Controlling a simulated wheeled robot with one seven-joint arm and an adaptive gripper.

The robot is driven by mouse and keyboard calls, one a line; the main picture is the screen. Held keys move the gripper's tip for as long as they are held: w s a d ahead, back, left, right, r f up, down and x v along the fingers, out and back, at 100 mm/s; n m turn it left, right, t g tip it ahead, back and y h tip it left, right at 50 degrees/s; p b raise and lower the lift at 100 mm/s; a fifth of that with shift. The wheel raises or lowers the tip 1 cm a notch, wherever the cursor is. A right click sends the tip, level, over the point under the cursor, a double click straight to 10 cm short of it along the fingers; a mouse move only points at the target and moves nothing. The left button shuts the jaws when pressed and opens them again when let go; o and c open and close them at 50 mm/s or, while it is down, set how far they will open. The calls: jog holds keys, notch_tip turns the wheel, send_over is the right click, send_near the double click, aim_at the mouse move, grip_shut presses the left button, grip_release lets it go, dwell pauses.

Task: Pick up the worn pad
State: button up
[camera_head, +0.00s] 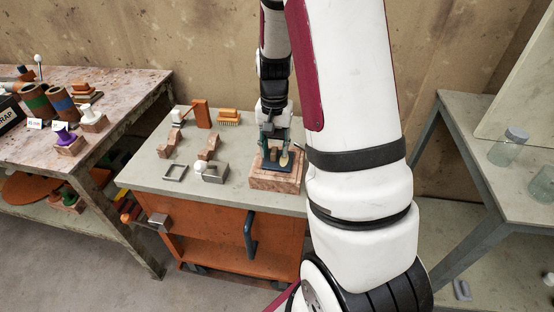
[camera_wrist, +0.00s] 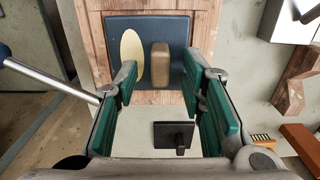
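A dark blue plate (camera_wrist: 166,28) lies on a wooden block (camera_wrist: 97,45) on the bench. It carries a pale yellow oval piece (camera_wrist: 132,58) and a rounded tan-brown block (camera_wrist: 160,66). Which of these is the worn pad I cannot tell for sure. My gripper (camera_wrist: 162,78) is open, with green-padded fingers on either side of the oval and the brown block. I see no grip on either. In the head view, my gripper (camera_head: 273,153) points down over the blue plate (camera_head: 268,168) and wooden block (camera_head: 276,182), and the yellow oval (camera_head: 284,158) shows beside a finger.
A small dark rectangular piece (camera_wrist: 174,135) shows between the fingers. A cluttered table (camera_head: 130,85) stands left; glass jars (camera_head: 509,147) stand right.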

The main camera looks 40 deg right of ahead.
jog(key=shift+f, duration=0.35)
jog(key=shift+c, duration=0.3)
grip_shut()
jog(key=shift+r, duration=0.1)
